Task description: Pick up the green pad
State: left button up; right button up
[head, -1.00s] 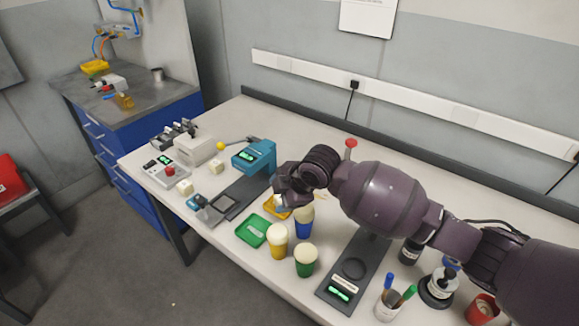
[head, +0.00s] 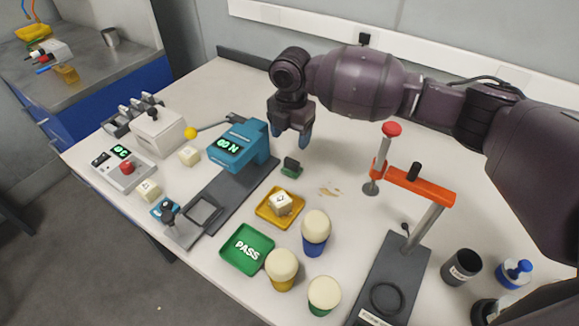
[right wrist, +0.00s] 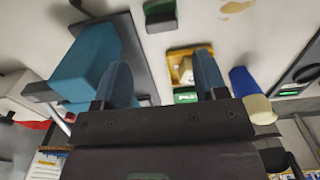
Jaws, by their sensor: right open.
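The green pad (head: 291,171) is a small green block with a dark top, lying on the white bench right of the teal machine. In the right wrist view it shows near the top edge (right wrist: 160,22), partly cut off. My right gripper (head: 288,133) is open and empty, with blue fingertips pointing down. It is above the bench, behind the pad in the head view and apart from it. The right wrist view shows its two fingers spread (right wrist: 163,80). My left gripper is not in view.
A teal machine (head: 239,145) stands left of the pad. In front are a yellow tray (head: 264,212) with a white cube, a green PASS tray (head: 233,262) and several cream-topped cups. An orange-armed stand (head: 420,187) is to the right. Bench around brown marks (head: 330,190) is mostly clear.

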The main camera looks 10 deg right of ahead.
aim_at(292, 160)
jog(key=shift+w+f, duration=0.1)
jog(key=shift+f, duration=0.35)
notch_tip(292, 160, down, 4)
jog(key=shift+f+b, duration=0.1)
jog(key=shift+b, duration=0.2)
jog(key=shift+f, duration=0.45)
notch_tip(292, 160, down, 5)
jog(key=shift+d+f+b, duration=0.1)
jog(key=shift+d+b, duration=0.05)
jog(key=shift+b, duration=0.2)
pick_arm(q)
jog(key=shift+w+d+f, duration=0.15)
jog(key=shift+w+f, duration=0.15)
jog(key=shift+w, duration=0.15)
pick_arm(e)
jog(key=c, duration=0.7)
